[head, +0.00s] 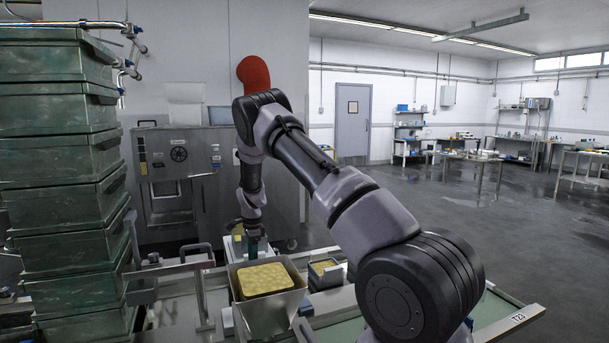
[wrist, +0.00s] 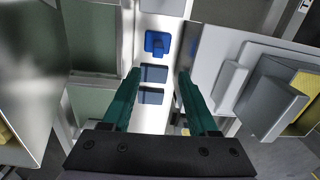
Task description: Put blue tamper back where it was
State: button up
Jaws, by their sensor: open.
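In the wrist view a blue tamper (wrist: 157,44), a square plate with a raised grip, sits on a white holder (wrist: 174,32). Two darker blue-grey squares (wrist: 152,73) lie in line below it; I cannot tell whether they are recesses or other pieces. My gripper (wrist: 158,73) is open, with its two teal fingers spread and nothing held between them. The tamper shows between and beyond the fingertips, apart from them. In the head view my gripper (head: 254,246) points down behind the metal hopper, and the tamper cannot be made out there.
A metal hopper (head: 269,312) with a yellow block (head: 265,279) stands in front of my gripper. A small dark tray (head: 326,281) with yellow content is to its right. A tall stack of green crates (head: 65,150) rises at the left. Open floor lies at the right.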

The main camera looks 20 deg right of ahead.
jog(key=s+d+r+n+t+y, duration=0.15)
jog(key=s+r, duration=0.35)
jog(key=r, duration=0.7)
jog(key=s+d+r+n+t, duration=0.1)
jog(key=s+r+n, duration=0.3)
jog(key=r, duration=0.7)
jog(key=s+d+r+n+t+y, duration=0.15)
jog(key=s+r, duration=0.45)
jog(key=r, duration=0.6)
jog(key=s+d+r+n+t, duration=0.1)
jog(key=s+r+n, duration=0.2)
jog(key=s, duration=1)
jog(key=s+d+r+n+t+h, duration=0.1)
jog(key=s+r+n+t, duration=0.1)
jog(key=s, duration=1.1)
notch_tip(320, 180, up, 2)
jog(key=shift+r+n, duration=0.1)
jog(key=shift+n, duration=0.7)
jog(key=shift+s, duration=0.1)
